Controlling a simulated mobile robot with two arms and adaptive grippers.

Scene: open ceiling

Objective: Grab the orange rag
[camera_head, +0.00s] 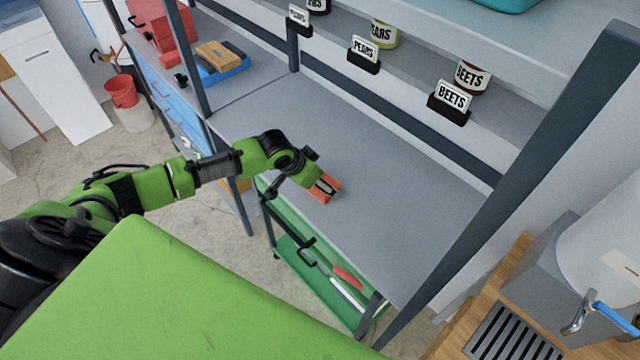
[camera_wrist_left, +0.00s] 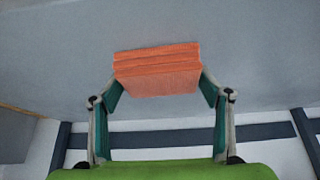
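The orange rag (camera_wrist_left: 157,70) is a folded, layered block lying on the grey shelf surface (camera_head: 400,210). In the head view the rag (camera_head: 321,197) is partly covered by my left gripper (camera_head: 327,186), which reaches down over it from the left. In the left wrist view my left gripper (camera_wrist_left: 161,93) has its two fingers spread wide, with the rag between and just beyond the fingertips. The fingertips are close to the rag's sides; firm contact cannot be made out. My right gripper is in neither view.
Cans with label holders, including beets (camera_head: 471,78), stand on the raised shelf behind. A dark upright post (camera_head: 520,160) rises at the right. A green cart (camera_head: 310,275) stands below the shelf's front edge. The grey surface around the rag is clear.

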